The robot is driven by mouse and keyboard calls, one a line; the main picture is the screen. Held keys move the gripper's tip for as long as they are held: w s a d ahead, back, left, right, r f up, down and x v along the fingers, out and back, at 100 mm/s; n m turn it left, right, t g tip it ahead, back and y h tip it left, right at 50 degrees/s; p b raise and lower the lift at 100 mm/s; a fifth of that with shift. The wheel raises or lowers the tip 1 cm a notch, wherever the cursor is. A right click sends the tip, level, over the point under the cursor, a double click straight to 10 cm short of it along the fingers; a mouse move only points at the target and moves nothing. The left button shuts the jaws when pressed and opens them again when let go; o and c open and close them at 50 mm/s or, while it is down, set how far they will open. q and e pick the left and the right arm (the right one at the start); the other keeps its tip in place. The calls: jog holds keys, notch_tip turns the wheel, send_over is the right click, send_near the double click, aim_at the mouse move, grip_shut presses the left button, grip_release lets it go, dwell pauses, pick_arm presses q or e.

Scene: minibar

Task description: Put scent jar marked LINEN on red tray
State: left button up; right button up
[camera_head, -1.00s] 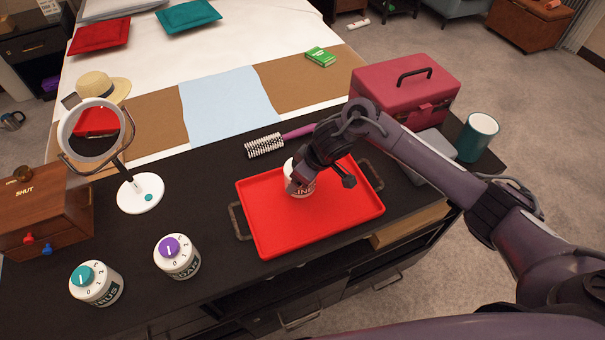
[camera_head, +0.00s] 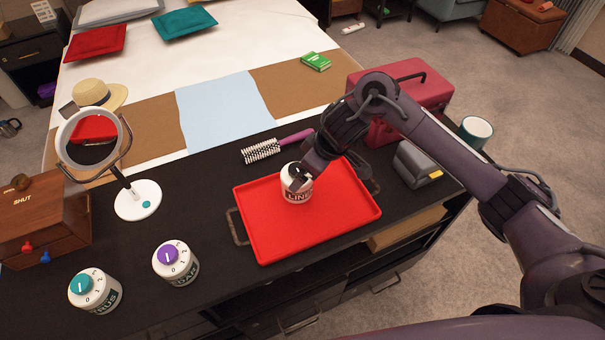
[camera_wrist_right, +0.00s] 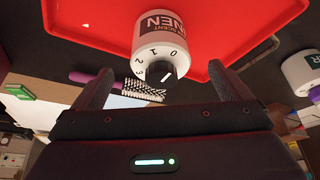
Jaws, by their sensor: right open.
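The LINEN scent jar (camera_head: 297,187), white with a black dial on top, stands upright on the red tray (camera_head: 330,227), near its back middle. In the right wrist view the jar (camera_wrist_right: 158,38) shows its LINEN label and numbered dial, with the tray (camera_wrist_right: 230,20) under it. My right gripper (camera_head: 302,176) is at the jar's top in the head view. In the right wrist view its fingers (camera_wrist_right: 165,85) are spread apart, with the dial just beyond and between them, not clamped. My left gripper is not in view.
Two more jars, one with a teal dial (camera_head: 95,290) and one with a purple dial (camera_head: 175,262), stand left of the tray. A hairbrush (camera_head: 275,147) lies behind it. A round mirror (camera_head: 137,198), wooden box (camera_head: 45,222), pink case (camera_head: 415,95) and teal cup (camera_head: 475,132) stand around.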

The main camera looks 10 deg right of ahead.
jog(key=p+v, duration=0.1)
jog(key=v, duration=0.3)
dwell(0.4)
